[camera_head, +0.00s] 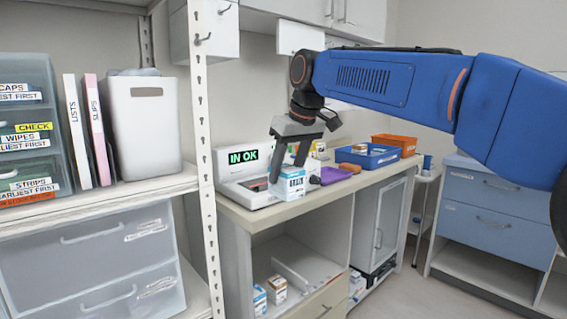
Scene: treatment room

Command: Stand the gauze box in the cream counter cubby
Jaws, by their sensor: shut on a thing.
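A white box with a blue lower band and small lettering, the gauze box by its look (291,184), is at the counter's front edge. My gripper (289,165) points down from above and is shut on the box's upper part. The box is upright, in front of a white device; I cannot tell whether its base touches the counter. The cream counter (350,184) has an open cubby (303,262) below its top. A divider and small white boxes (277,287) with coloured bands stand inside the cubby; its left depth is partly hidden.
The white device (237,174) shows "IN OK" in green. A purple tray (335,175), a blue bin (368,156) and an orange bin (395,144) are further right on the counter. A perforated shelf post (204,140) stands close on the left.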

